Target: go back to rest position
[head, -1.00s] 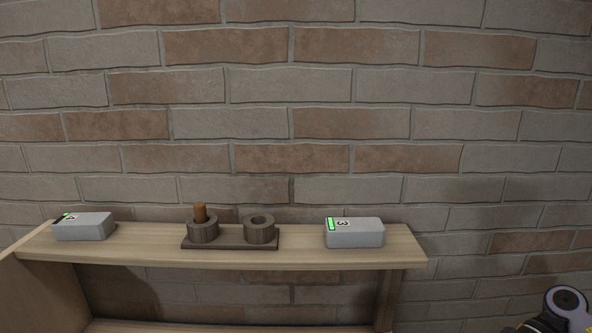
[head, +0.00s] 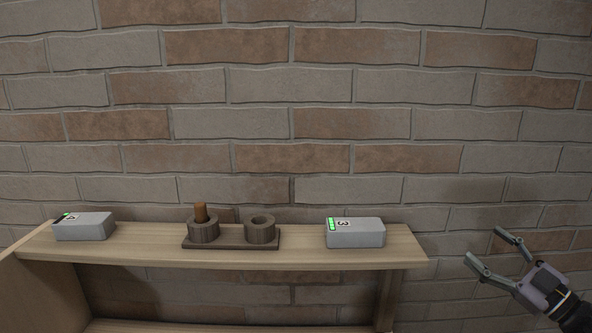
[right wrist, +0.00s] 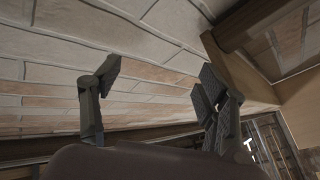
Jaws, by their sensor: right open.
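My right gripper (head: 484,252) is in the lower right of the head view, to the right of the shelf's end. Its two fingers are spread and nothing is between them. The right wrist view shows the same open fingers (right wrist: 160,88) with brick wall behind them and a wooden edge at the right. My left gripper is in neither view.
A wooden shelf (head: 300,258) stands against the brick wall (head: 300,120). On it are a grey box (head: 84,228) at left, a dark holder (head: 232,243) with two round cups, one holding a brown peg (head: 201,212), and a grey box marked 3 (head: 355,234).

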